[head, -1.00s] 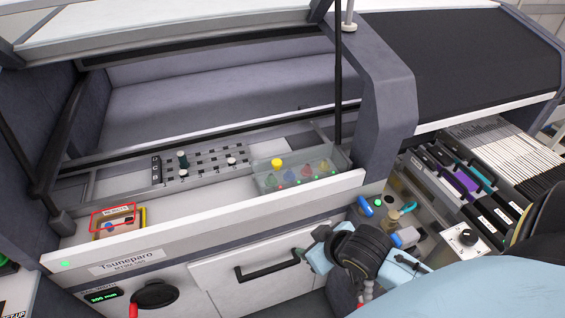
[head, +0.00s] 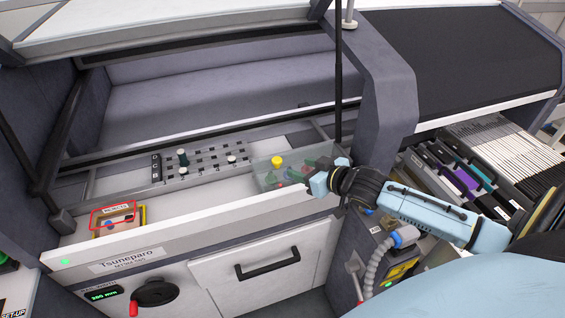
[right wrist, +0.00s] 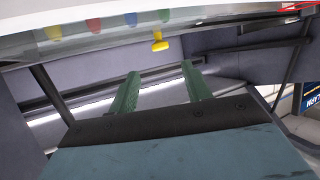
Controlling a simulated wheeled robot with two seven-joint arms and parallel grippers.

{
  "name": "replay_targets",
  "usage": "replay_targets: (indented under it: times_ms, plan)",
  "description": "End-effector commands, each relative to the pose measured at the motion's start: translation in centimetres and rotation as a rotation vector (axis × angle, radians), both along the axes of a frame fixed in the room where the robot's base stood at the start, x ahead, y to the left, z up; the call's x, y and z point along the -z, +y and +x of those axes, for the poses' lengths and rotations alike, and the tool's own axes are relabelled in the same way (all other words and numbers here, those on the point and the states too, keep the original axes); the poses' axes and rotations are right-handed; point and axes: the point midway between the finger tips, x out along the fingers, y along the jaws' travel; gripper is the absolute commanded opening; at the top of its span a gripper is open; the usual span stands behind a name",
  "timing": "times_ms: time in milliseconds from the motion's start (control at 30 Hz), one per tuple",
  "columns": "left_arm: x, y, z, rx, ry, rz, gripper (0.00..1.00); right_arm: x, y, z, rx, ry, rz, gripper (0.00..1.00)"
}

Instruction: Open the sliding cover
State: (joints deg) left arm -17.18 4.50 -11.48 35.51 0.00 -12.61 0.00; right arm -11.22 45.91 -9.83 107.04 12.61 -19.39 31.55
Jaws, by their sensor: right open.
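The sliding cover (head: 262,168) is a clear panel over a box of small coloured items at the right end of the machine's ledge. Its yellow knob (head: 277,161) stands up from it. In the right wrist view, the yellow knob (right wrist: 159,41) shows beyond and between the fingertips, with a gap. My right gripper (head: 298,172) is just right of the knob, over the box, and hides part of the cover. In the wrist view, its two green fingers (right wrist: 158,82) are apart with nothing between them. My left gripper is out of view.
A grey block with pegs (head: 205,162) lies left of the cover. A small red-framed box (head: 118,220) stands at the ledge's left end. A dark upright post (head: 338,85) rises behind my right gripper. A grey machine column (head: 388,110) stands to the right.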

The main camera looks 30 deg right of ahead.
Motion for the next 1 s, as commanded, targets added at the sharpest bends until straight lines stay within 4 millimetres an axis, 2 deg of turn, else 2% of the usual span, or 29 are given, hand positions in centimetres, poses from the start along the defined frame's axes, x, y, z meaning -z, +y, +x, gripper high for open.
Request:
replay_targets:
  times_ms: [300, 500, 700, 1000]
  plan:
    - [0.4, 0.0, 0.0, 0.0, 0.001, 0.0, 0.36, 1.9, 0.7, 4.6, 0.001, -0.001, 0.001, 0.49]
    - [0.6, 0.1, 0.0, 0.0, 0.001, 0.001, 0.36, 2.9, 1.1, 6.9, 0.001, -0.001, 0.0, 0.49]
    - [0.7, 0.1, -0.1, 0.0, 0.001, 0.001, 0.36, 3.4, 1.3, 8.1, 0.001, 0.001, -0.001, 0.49]
    - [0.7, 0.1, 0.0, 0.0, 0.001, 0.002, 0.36, 3.5, 1.4, 8.3, 0.0, 0.001, -0.001, 0.49]
